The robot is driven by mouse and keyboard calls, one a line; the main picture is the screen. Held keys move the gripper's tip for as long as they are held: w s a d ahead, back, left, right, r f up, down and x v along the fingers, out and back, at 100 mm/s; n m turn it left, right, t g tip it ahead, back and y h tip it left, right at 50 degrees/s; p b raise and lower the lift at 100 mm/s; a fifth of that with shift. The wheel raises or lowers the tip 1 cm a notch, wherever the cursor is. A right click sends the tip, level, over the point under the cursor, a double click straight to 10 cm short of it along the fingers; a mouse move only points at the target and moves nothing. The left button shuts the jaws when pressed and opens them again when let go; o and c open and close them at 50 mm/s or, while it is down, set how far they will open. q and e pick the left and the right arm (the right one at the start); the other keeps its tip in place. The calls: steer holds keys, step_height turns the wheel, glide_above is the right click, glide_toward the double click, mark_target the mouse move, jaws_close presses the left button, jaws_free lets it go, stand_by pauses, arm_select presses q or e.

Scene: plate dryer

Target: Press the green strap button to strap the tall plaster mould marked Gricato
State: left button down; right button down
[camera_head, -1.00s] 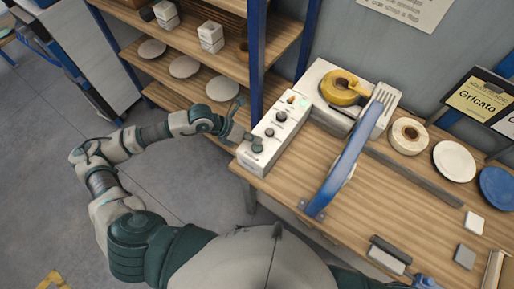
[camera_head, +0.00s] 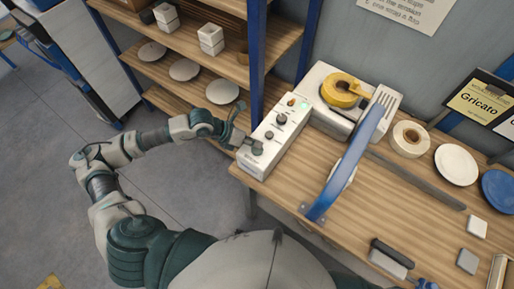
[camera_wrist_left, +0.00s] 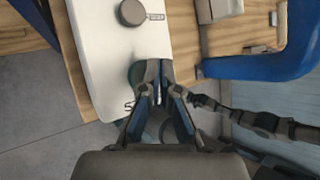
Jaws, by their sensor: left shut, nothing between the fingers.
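A white control box (camera_head: 274,142) stands on the bench's left end, with several knobs and buttons on its top. My left gripper (camera_head: 250,146) is shut and empty at the box's near end, beside a dark round button (camera_head: 257,150). In the left wrist view the shut fingertips (camera_wrist_left: 154,88) lie over a green round button (camera_wrist_left: 136,72) and partly hide it; whether they touch it I cannot tell. Letters beside it are mostly covered. A card marked Gricato (camera_head: 478,100) stands at the right. A pale thing under the blue arch (camera_head: 352,160) is mostly hidden. My right gripper is out of view.
A yellow tape roll (camera_head: 341,90) sits behind the box, and a white roll (camera_head: 410,139) right of the arch. White and blue plates (camera_head: 497,188) lie at the bench's right. A shelf (camera_head: 190,50) with plates and white blocks stands behind my left arm.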

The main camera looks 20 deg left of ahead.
mark_target(255, 149)
arm_select(q)
steer(key=shift+f, duration=0.1)
stand_by(0.5)
steer(key=shift+f+b, duration=0.3)
steer(key=shift+b, duration=0.15)
steer(key=shift+s+f+b, duration=0.1)
steer(key=shift+f+b, duration=0.4)
steer(key=shift+f, duration=0.05)
stand_by(0.5)
steer(key=shift+r, duration=0.15)
steer(key=shift+r+p, duration=0.55)
steer(key=shift+r, duration=0.3)
steer(key=shift+r+p, duration=1.5)
steer(key=shift+r, duration=1.1)
